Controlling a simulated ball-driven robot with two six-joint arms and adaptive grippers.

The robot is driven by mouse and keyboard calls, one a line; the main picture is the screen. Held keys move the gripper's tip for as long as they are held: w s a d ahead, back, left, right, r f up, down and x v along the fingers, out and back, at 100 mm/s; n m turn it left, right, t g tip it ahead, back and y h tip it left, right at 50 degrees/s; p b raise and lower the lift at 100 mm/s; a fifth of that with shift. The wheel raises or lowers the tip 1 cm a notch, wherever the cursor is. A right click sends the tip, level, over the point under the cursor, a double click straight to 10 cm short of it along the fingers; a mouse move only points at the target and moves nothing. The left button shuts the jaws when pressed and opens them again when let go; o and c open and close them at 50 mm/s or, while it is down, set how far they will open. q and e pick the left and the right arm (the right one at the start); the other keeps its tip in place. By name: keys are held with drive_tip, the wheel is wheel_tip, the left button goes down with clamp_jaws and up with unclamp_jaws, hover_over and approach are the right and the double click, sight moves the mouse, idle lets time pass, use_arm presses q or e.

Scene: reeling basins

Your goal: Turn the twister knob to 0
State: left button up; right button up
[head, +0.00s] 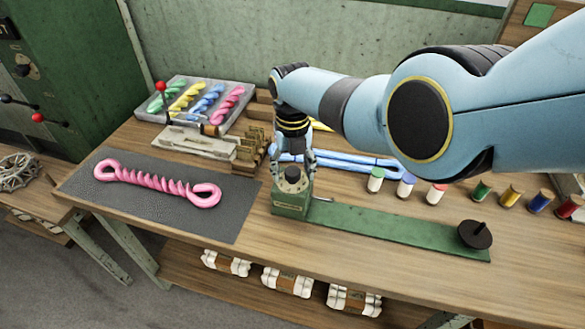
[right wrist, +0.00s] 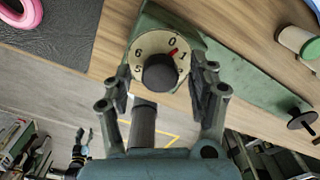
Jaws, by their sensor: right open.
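The twister (head: 400,228) is a long green bar on the wooden bench, with a green box at its left end. The black twister knob (head: 292,175) sits on top of that box. In the right wrist view the knob (right wrist: 160,73) stands on a cream dial (right wrist: 140,52) with dark numbers. The red pointer lies between 0 and 1. My right gripper (head: 293,158) is above the box, pointing down. It is open, with one finger on each side of the knob. What looks like my left gripper (right wrist: 85,143) shows small at lower left, its jaws unclear.
A pink twisted skein (head: 155,183) lies on a dark mat (head: 225,205) to the left. A grey tray (head: 240,115) of coloured skeins is behind. Thread spools (head: 437,192) stand at right. A black disc (head: 475,235) tops the bar's right end.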

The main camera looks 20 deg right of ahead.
sight(293, 171)
wheel_tip(293, 171, up, 12)
idle(0.6)
